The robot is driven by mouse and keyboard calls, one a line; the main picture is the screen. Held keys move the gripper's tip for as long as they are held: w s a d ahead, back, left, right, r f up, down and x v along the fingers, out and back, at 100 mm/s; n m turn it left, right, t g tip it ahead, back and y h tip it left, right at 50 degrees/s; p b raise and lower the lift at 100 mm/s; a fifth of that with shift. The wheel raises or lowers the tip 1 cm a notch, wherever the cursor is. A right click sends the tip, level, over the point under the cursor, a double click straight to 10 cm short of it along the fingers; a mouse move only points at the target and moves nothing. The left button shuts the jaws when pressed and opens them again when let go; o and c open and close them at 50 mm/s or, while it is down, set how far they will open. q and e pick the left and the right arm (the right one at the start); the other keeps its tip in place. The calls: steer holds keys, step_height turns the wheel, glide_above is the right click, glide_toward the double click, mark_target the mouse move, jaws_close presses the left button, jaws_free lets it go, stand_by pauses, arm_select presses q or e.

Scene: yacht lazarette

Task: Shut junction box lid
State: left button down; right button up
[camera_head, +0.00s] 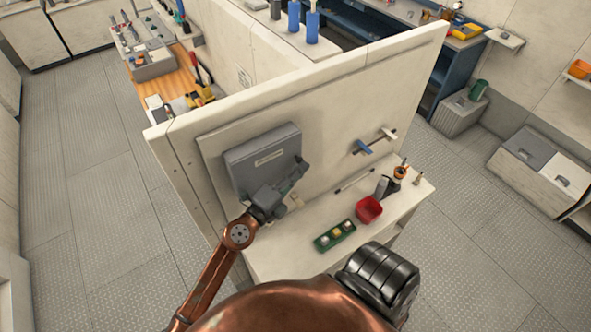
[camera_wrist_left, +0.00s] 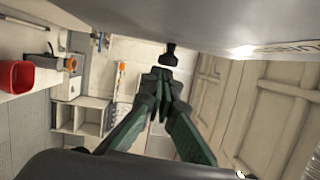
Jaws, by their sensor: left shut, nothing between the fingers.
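The grey junction box (camera_head: 262,150) is on the upright cream panel, its labelled lid facing out. I cannot tell whether the lid sits flush or stands slightly ajar. My left gripper (camera_head: 298,172) is at the lid's lower right, shut and empty. It hides part of the lid's lower edge. In the left wrist view the green fingers (camera_wrist_left: 163,76) meet at their tips, just below a pale lid face (camera_wrist_left: 225,22) with lettering at its right. I cannot tell whether they touch it. My right gripper is not in view.
Below the box, a bench (camera_head: 270,262) holds a green tray (camera_head: 334,236) with small round parts, a red bin (camera_head: 369,210) and an orange-topped tool (camera_head: 401,172). A blue-handled valve (camera_head: 364,147) sticks out of the panel to the right. Open floor lies left.

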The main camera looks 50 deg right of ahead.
arm_select(q)
steer(key=a, duration=1.2)
steer(key=shift+s+f, duration=0.3)
